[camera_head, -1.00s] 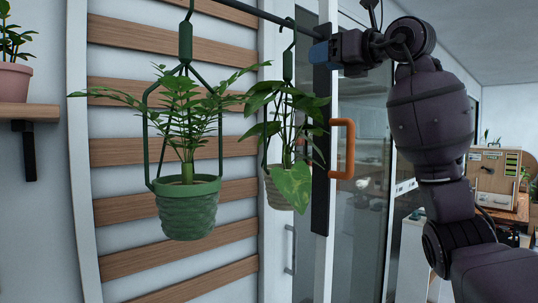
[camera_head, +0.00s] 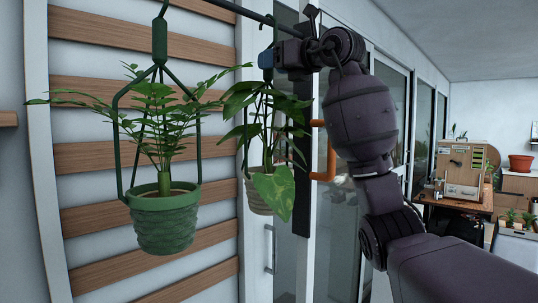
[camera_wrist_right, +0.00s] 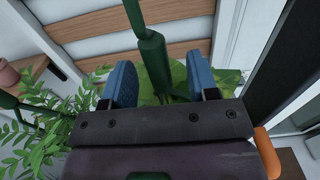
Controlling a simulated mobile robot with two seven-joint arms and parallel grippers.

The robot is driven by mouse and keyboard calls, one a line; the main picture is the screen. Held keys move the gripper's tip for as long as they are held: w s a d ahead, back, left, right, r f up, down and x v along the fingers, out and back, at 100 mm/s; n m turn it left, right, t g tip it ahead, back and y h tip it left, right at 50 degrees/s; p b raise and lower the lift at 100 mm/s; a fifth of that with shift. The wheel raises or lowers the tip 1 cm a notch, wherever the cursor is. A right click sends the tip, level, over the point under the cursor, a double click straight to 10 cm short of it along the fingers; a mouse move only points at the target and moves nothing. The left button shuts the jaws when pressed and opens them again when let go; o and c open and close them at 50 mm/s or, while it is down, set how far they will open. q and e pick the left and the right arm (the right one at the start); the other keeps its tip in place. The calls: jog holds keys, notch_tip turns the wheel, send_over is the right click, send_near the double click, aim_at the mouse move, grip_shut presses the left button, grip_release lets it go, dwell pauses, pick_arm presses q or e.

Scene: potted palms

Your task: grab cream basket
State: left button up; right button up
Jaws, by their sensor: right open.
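The cream basket (camera_head: 258,206) hangs from the dark rail in the head view, its plant's leaves partly covering it. Its green hanger (camera_wrist_right: 151,55) shows in the right wrist view, rising between the two blue fingers. My right gripper (camera_head: 267,60) is at the upper part of this hanger, well above the pot. It also shows in the right wrist view (camera_wrist_right: 160,82), open, with gaps beside the hanger. In the head view the gripper covers part of the hanger. My left gripper is not in view.
A green pot (camera_head: 164,222) with a fern-like plant hangs just left on its own hanger. The rail (camera_head: 235,9) runs above, before a slatted wall (camera_head: 85,157). An orange handle (camera_head: 325,165) and a glass door are close on the right.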

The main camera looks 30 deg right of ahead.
jog(key=p+x, duration=0.1)
jog(key=x, duration=0.3)
jog(key=shift+s+a, duration=0.1)
jog(key=shift+r, duration=0.1)
grip_shut()
